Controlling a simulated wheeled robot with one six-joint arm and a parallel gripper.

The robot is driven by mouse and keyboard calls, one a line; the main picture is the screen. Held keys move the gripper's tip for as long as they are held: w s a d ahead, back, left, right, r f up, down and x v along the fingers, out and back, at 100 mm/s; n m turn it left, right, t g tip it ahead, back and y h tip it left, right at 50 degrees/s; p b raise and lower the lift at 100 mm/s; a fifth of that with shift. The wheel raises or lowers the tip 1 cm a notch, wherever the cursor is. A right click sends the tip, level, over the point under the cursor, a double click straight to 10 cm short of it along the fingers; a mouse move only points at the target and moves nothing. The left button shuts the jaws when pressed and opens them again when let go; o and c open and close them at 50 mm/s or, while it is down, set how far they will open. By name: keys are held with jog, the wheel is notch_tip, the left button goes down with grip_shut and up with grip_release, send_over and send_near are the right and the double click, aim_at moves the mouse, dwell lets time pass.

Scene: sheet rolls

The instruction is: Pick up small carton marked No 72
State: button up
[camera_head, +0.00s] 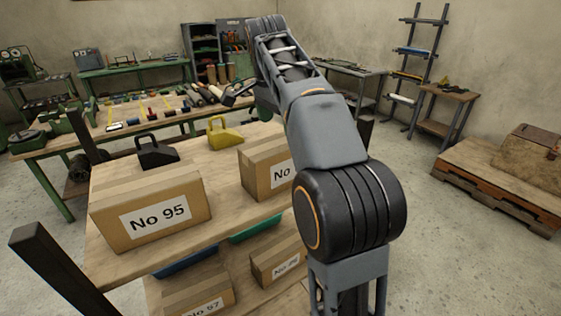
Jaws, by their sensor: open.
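No label in the head view reads clearly as No 72. A carton (266,171) on the upper shelf shows only "No"; my arm hides its number. A larger carton (150,214) marked No 95 stands at the upper shelf's left front. On the lower level are a carton (199,297) that appears marked No 97 and a small carton (277,260) whose number is too small to read surely. My gripper (231,95) is partly visible beyond the arm, above and behind the shelf. It is open and apart from the cartons.
The wooden shelf (190,180) also bears a black weight-like object (157,152) and a yellow one (225,136). Blue (186,262) and green (255,230) items lie below. A workbench (70,135) with tools stands behind. A pallet (490,185) is at right, with clear floor before it.

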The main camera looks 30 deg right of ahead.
aim_at(280, 141)
notch_tip(280, 141, down, 3)
jog(key=shift+w+d+r, duration=0.1)
jog(key=shift+w, duration=0.05)
jog(key=shift+w+d+f+p, duration=0.15)
jog(key=shift+d+f, duration=0.1)
jog(key=shift+f, duration=1.4)
jog(key=shift+s+d+f+p, duration=0.1)
jog(key=shift+d+f+p, duration=0.1)
jog(key=shift+f, duration=1.45)
jog(key=c, duration=1.3)
jog(key=shift+w+r, duration=0.1)
jog(key=shift+r, duration=0.05)
jog(key=shift+c, duration=0.5)
